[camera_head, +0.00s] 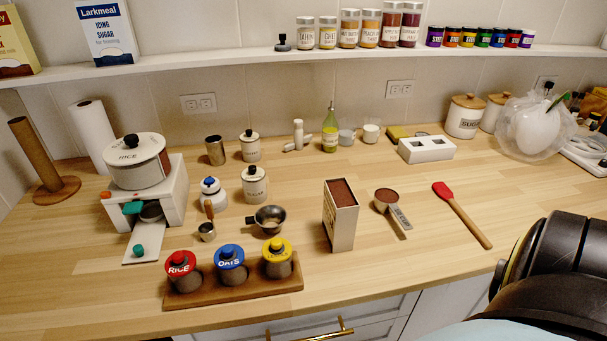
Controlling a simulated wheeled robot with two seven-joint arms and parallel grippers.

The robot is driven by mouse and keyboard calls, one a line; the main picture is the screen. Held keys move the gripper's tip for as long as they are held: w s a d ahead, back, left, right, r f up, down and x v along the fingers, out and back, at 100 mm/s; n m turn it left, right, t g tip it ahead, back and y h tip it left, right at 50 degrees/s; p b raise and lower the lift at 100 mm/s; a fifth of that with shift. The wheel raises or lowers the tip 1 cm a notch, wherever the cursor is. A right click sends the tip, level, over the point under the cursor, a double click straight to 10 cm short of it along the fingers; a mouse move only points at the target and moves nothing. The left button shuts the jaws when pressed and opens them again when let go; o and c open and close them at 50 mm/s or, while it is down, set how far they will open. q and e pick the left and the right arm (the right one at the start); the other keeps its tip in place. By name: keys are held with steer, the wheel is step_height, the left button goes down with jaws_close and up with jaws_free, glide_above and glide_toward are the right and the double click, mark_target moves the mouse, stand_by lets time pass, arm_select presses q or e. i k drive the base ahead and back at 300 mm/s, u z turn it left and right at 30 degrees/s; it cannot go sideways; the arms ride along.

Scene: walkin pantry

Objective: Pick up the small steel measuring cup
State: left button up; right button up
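A small steel measuring cup (207,232) stands on the wooden counter, left of centre, with a short wooden handle pointing away toward the back. To its right is a larger steel cup (270,219) with a dark handle. A measuring scoop (387,200) filled with brown powder lies farther right, its flat metal handle pointing to the front right. Neither of my grippers shows; only a dark part of my own body is at the lower right.
A wooden rack (235,291) with red, blue and yellow-lidded jars stands in front of the small cup. A white-and-blue-topped jar (211,190) and a sugar jar (255,185) stand behind. An open box (341,215) stands right. Counter is clear around the red spatula (462,213).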

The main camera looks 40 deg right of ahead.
mark_target(386, 200)
steer(key=u, duration=1.5)
steer(key=k, duration=1.25)
steer(key=z, duration=1.7)
